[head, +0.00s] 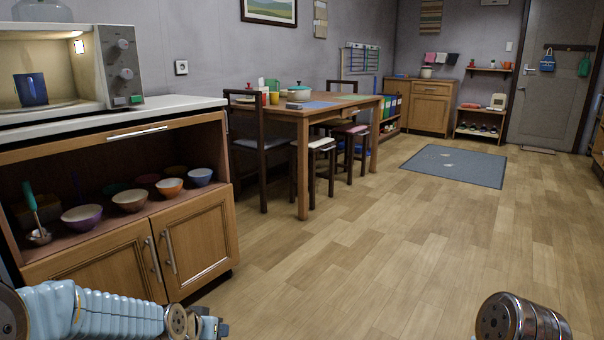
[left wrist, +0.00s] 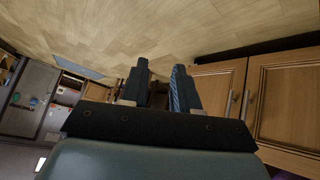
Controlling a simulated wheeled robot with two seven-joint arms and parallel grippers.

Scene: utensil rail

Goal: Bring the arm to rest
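My left arm (head: 95,312) comes in low at the left in the head view, in front of the wooden cabinet (head: 199,240). In the left wrist view my left gripper (left wrist: 160,68) has its two dark fingers apart, with nothing visible held between them. The cabinet doors (left wrist: 285,105) show to the right of the fingers there. Part of my right arm (head: 520,318) shows at the bottom right of the head view. Its gripper is out of frame.
The cabinet's open shelf holds several bowls (head: 82,218) and a teal-handled ladle (head: 31,197). A microwave (head: 122,70) stands on its counter (head: 190,104). A dining table (head: 303,121) with chairs stands beyond. The wooden floor (head: 370,265) at centre and right is clear.

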